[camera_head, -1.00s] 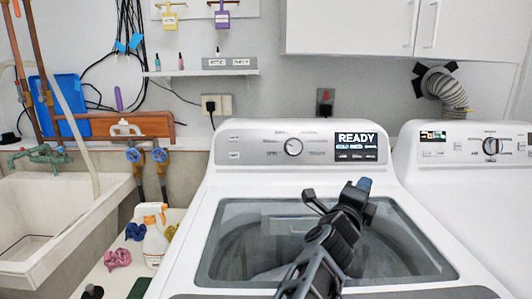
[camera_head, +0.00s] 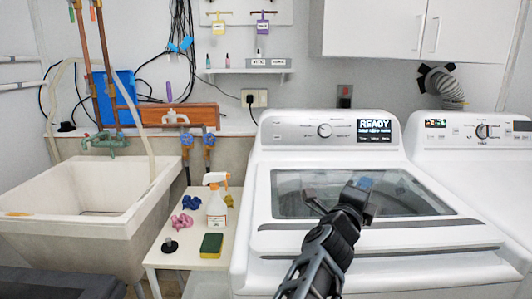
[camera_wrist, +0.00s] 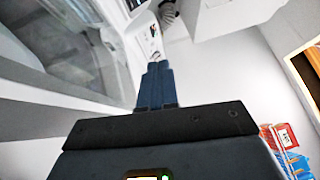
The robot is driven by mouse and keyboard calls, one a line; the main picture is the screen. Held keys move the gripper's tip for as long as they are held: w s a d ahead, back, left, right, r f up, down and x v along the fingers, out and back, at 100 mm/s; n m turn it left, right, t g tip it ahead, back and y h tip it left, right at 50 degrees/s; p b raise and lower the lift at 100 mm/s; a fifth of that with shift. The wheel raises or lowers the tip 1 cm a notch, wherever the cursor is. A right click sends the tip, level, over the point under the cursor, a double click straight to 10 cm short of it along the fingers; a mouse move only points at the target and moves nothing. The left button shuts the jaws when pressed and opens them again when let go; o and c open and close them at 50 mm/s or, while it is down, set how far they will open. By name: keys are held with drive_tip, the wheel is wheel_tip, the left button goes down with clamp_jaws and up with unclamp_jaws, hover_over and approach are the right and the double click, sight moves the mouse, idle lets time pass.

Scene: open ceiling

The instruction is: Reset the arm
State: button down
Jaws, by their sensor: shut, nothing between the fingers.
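My gripper (camera_head: 358,190) is at the end of my dark arm, which reaches up from the bottom of the head view in front of the washing machine (camera_head: 375,238). The machine has a closed glass lid and a panel reading READY. In the wrist view, the two blue-grey fingers of my gripper (camera_wrist: 157,78) are together with nothing between them. From the head view I cannot tell whether my arm touches the machine.
A small white table (camera_head: 165,247) left of the machine holds a spray bottle (camera_head: 217,208), a sponge (camera_head: 211,245) and scrunchies. A sink (camera_head: 60,235) stands further left. A second machine (camera_head: 485,165) is at the right. White cabinets (camera_head: 400,30) hang above.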

drive_tip(key=s+d+r+n+t+h, duration=0.25)
drive_tip(key=s+d+n, duration=0.35)
drive_tip(key=d, duration=0.6)
drive_tip(key=s+d+n+t+y, duration=0.4)
drive_tip(key=s+n+y, duration=0.2)
drive_tip(key=s+n, duration=0.4)
drive_tip(key=s+a+f+n+g+y, duration=0.1)
drive_tip(key=s+a+f+n+y, duration=0.2)
drive_tip(key=s, duration=0.4)
drive_tip(key=s+a+f+n+g+y, duration=0.1)
drive_tip(key=s+f+n+y, duration=0.2)
drive_tip(key=s+f+n, duration=0.4)
drive_tip(key=s+a+f+n+g+y, duration=0.1)
drive_tip(key=s+a+f+y, duration=0.15)
drive_tip(key=s, duration=0.55)
drive_tip(key=s+a+g, duration=0.1)
drive_tip(key=s+a, duration=0.2)
drive_tip(key=s, duration=0.3)
drive_tip(key=s+a+f+g, duration=0.1)
drive_tip(key=s+a+g, duration=0.1)
drive_tip(key=s+a, duration=0.2)
drive_tip(key=s+a+g, duration=0.1)
drive_tip(key=s+a, duration=0.2)
drive_tip(key=s, duration=0.7)
drive_tip(key=shift+a+f+m+g, duration=0.25)
drive_tip(key=shift+f+m+g, duration=0.05)
drive_tip(key=shift+g, duration=0.05)
